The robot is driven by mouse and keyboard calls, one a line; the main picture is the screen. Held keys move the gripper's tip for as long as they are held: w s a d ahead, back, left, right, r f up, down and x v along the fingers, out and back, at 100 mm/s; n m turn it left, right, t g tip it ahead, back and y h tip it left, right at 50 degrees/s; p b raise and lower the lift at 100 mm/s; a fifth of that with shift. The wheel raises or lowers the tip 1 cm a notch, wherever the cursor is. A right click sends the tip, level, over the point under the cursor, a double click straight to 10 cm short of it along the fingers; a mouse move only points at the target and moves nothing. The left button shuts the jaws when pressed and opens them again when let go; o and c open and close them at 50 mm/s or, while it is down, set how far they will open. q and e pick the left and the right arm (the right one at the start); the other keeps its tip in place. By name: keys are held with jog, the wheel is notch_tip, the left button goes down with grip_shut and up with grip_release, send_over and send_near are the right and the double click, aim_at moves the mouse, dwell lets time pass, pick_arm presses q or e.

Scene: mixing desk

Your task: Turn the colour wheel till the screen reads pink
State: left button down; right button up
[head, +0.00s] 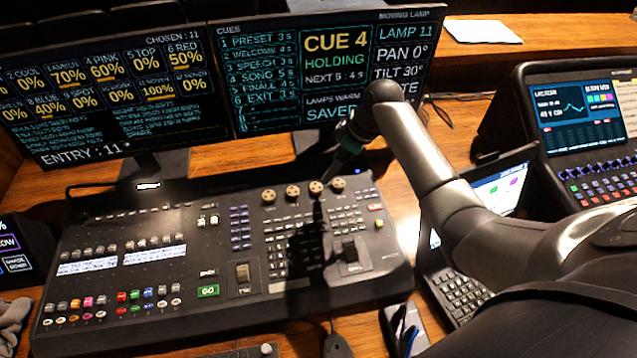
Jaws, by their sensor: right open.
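Several round tan wheels sit in a row at the top of the black mixing desk (205,240). The rightmost wheel (338,184) and the wheel to its left (315,187) are nearest my gripper. Labels are too small to tell which one is the colour wheel. My right gripper (336,166) is open, pointing down just above and behind these two wheels, apparently not holding either. The right screen (325,65) reads lamp 11, pan 0°, tilt 30°. My arm hides part of its bottom line, which ends in "TE". My left gripper is out of view.
A left screen (105,85) stands behind the desk. A laptop (460,290) and another console (590,130) stand at the right, partly behind my right arm. White paper (483,31) lies at the back.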

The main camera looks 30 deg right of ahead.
aim_at(317, 187)
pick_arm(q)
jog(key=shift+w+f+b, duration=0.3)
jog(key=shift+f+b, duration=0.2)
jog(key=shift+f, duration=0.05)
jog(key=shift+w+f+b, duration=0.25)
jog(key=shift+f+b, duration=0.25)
pick_arm(e)
jog(key=x, duration=0.9)
jog(key=shift+w+f, duration=0.15)
jog(key=shift+f, duration=0.1)
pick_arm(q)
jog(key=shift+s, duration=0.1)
pick_arm(e)
grip_shut()
